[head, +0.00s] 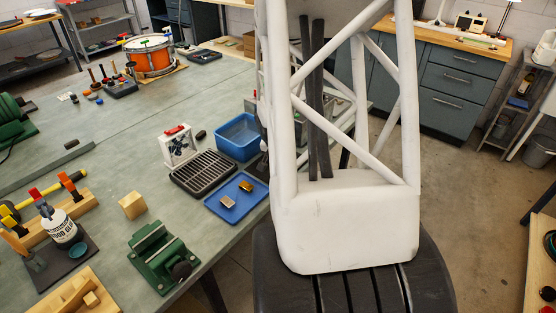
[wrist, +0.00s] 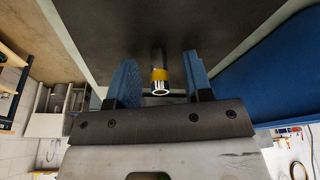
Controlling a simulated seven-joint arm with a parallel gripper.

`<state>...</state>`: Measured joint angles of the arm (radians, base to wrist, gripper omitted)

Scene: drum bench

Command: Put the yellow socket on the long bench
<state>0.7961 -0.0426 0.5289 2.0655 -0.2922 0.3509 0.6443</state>
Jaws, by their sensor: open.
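The yellow socket (wrist: 160,80), a shiny metal cylinder with a yellow band, shows in the wrist view between the two blue fingers of my gripper (wrist: 159,66). My gripper is open, with a visible gap on each side of the socket. The socket's open end faces the camera, and its far end meets a dark grey surface (wrist: 215,22); I cannot tell what that surface belongs to. In the head view the long bench (head: 110,155) has a grey-green top and runs along the left. My gripper and the socket do not show there; my white arm covers the middle.
On the bench are a blue tray (head: 222,211) with two small metal pieces, a blue bin (head: 238,128), a black rack (head: 203,172), a green vise (head: 152,245), a wooden block (head: 132,205) and an orange drum (head: 150,59). Bare bench lies left of the rack.

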